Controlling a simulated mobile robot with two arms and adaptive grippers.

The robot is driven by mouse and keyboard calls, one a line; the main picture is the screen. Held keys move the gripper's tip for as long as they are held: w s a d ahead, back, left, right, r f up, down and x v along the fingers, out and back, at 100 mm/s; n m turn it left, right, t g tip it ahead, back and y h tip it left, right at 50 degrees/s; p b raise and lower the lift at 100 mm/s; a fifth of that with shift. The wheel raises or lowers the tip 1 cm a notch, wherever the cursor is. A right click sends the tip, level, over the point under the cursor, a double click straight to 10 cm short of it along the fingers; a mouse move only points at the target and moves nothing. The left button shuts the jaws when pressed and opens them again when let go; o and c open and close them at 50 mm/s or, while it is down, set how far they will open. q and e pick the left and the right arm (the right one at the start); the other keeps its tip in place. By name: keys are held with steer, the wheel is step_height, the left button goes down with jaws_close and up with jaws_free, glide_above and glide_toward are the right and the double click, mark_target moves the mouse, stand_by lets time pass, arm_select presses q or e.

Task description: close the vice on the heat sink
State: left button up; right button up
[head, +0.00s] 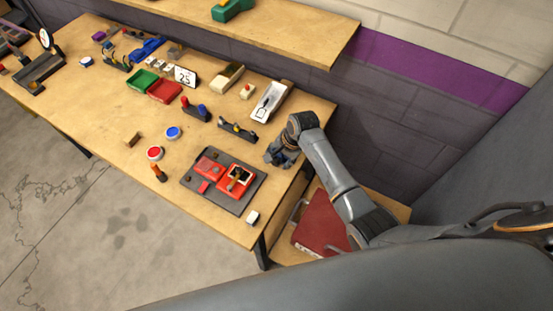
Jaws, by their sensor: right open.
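I cannot tell for certain which thing is the vice or the heat sink. A blue metal-looking body (147,48) at the far back left is vice-like but too small to read. A dark plate (239,207) with a red block (208,168) and a red frame (234,194) lies near the bench's right end. A brown lever-like part stands in the frame. My right gripper (273,156) is open, above the bench just beyond the plate's right back corner, with nothing visible in it. My left gripper is not in view.
Two dark rails with knobs (237,131) lie behind the plate. A white tray (268,103), green bin (142,81) and red bin (164,91) stand farther back. Red (155,153) and blue (173,132) buttons lie left of the plate. The bench's front left is mostly clear. A shelf overhangs the back.

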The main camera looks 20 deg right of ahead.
mark_target(275, 162)
steer(key=shift+x, duration=0.9)
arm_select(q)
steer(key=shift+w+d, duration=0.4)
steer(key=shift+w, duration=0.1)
arm_select(e)
steer(key=shift+a+f, duration=0.1)
steer(key=shift+f, duration=0.25)
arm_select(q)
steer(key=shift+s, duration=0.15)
arm_select(e)
jaws_close()
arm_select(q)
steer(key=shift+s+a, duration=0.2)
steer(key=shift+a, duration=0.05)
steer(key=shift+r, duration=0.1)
